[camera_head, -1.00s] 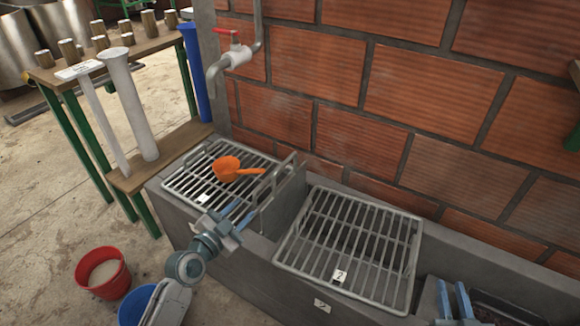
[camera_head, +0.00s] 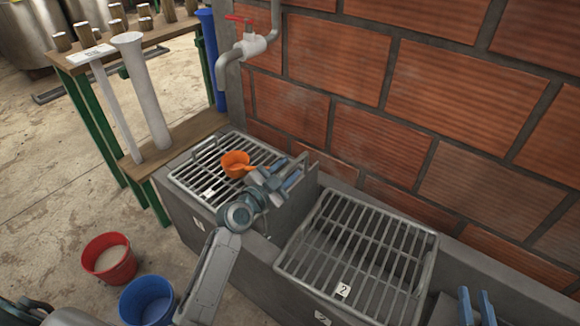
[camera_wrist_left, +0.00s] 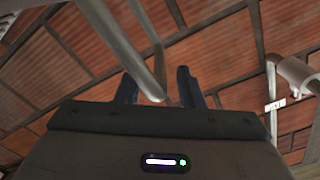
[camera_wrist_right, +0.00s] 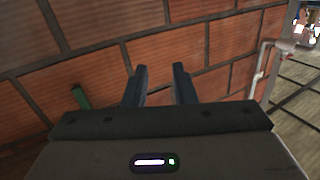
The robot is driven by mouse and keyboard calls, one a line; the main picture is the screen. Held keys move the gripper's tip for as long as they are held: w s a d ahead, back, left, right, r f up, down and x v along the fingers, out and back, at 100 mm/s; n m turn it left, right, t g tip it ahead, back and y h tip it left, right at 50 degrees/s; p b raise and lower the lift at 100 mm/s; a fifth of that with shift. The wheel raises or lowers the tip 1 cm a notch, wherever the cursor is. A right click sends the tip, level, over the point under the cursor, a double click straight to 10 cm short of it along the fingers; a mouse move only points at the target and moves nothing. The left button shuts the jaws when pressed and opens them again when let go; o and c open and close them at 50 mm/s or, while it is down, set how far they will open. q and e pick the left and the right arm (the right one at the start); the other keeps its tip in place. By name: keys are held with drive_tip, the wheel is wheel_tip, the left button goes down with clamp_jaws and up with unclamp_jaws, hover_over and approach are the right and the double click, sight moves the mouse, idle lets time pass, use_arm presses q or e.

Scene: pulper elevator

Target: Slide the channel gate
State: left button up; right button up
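The channel gate (camera_head: 291,210) is a grey upright panel between the two grates, with a metal bar handle (camera_head: 312,156) along its top. My left gripper (camera_head: 285,173) is open at the gate's top, by the handle. In the left wrist view, a round grey bar (camera_wrist_left: 146,62) reaches down between the two spread fingers (camera_wrist_left: 157,88). Whether a finger touches the bar cannot be told. My right gripper (camera_head: 477,305) is open and empty at the lower right; its parted fingers show in the right wrist view (camera_wrist_right: 160,85).
An orange scoop (camera_head: 235,163) lies on the left grate (camera_head: 190,181), close to my left gripper. The right grate (camera_head: 364,255) is clear except for a number tag. A tap (camera_head: 245,47) hangs over the left grate. Red (camera_head: 109,258) and blue (camera_head: 147,300) buckets stand on the floor. A brick wall is behind.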

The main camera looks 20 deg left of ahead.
use_arm(q)
drive_tip(key=shift+x, duration=0.8)
use_arm(e)
drive_tip(key=shift+f, duration=0.1)
use_arm(q)
drive_tip(key=shift+d, duration=0.1)
clamp_jaws()
use_arm(e)
drive_tip(key=shift+d, duration=0.1)
